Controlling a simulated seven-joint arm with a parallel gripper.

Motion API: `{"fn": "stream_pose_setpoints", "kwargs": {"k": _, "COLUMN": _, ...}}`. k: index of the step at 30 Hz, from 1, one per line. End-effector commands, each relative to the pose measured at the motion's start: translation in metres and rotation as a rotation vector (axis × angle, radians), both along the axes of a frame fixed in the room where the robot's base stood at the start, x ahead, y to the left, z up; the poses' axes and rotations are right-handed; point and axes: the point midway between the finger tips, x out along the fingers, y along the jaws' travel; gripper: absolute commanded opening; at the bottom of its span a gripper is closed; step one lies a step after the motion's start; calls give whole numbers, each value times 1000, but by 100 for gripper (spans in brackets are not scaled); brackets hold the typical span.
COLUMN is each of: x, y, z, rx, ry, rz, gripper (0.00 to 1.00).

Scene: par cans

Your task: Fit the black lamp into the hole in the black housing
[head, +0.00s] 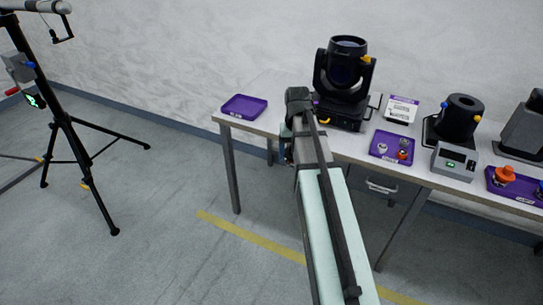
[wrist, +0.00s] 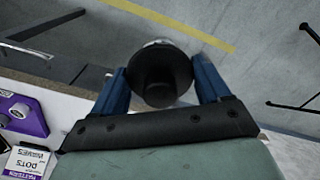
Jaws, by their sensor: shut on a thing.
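My gripper (wrist: 160,72) is shut on the black lamp (wrist: 162,84), a round dark piece between its two blue fingers in the wrist view. A light rim shows at its upper edge. A larger black fixture (head: 345,78) with a round top opening stands nearer the arm. I cannot tell which is meant.
The table (head: 265,119) holds an empty purple tray (head: 244,106), a purple tray with small parts (head: 381,151), a grey box with a display (head: 452,162) and a right-hand tray (head: 526,200). A dark fixture (head: 524,132) is cut off. A black tripod (head: 67,130) stands left.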

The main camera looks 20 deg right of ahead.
Motion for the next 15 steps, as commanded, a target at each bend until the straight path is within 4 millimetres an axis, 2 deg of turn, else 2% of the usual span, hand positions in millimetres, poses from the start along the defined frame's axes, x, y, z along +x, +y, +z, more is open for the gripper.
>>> {"fn": "stream_pose_setpoints", "kwargs": {"k": 1, "x": 0, "y": -17, "z": 3, "rx": 0, "ry": 0, "rz": -27, "gripper": 38}}
{"fn": "stream_pose_setpoints", "kwargs": {"k": 8, "x": -5, "y": -86, "z": 13, "rx": 0, "ry": 0, "rz": -132, "gripper": 38}}
{"fn": "stream_pose_setpoints", "kwargs": {"k": 15, "x": -9, "y": -164, "z": 28, "rx": 0, "ry": -1, "rz": -242, "gripper": 38}}
